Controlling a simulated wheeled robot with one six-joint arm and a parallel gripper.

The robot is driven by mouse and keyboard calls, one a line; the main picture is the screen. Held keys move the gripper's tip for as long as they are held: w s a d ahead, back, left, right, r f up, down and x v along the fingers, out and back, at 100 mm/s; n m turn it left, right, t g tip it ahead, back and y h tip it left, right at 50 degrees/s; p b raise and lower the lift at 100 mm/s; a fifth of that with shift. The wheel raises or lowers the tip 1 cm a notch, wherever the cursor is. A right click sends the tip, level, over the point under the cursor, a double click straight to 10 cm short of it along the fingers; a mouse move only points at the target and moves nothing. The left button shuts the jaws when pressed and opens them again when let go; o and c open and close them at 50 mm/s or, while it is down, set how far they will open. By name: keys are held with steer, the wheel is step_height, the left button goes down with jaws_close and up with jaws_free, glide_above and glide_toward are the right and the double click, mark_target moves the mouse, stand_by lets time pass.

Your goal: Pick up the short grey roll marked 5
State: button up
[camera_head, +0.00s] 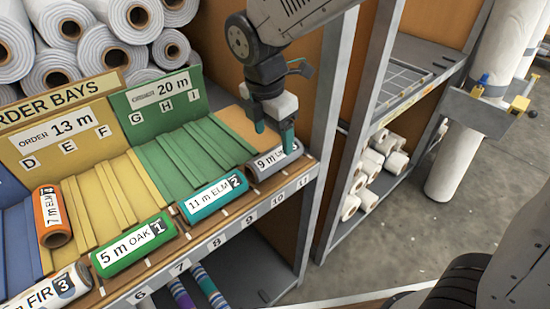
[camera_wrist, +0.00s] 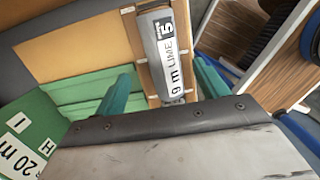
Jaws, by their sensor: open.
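The short grey roll (camera_head: 262,167) lies at the right end of the front ledge of the order rack. Its white label reads "9 m" in the head view, and my gripper hides the end of it. In the wrist view the grey roll (camera_wrist: 148,42) shows the label "9 m LIME" and a dark 5. My gripper (camera_head: 274,138) is open, its two teal fingers just above the roll. In the wrist view the fingers of my gripper (camera_wrist: 165,87) stand apart, with the roll's near end between them in the picture. I cannot see them touching it.
A teal roll "11 m ELM" (camera_head: 212,200) lies left of the grey roll, then a green "5 m OAK" roll (camera_head: 132,246). A grey upright post (camera_head: 335,100) rises close to the right of my gripper.

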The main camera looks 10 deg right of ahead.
mark_target(274, 151)
steer(key=f, duration=0.5)
steer(key=shift+s+d+f, duration=0.15)
steer(key=shift+s+f, duration=0.05)
steer(key=shift+f, duration=0.15)
steer(key=c, duration=1.1)
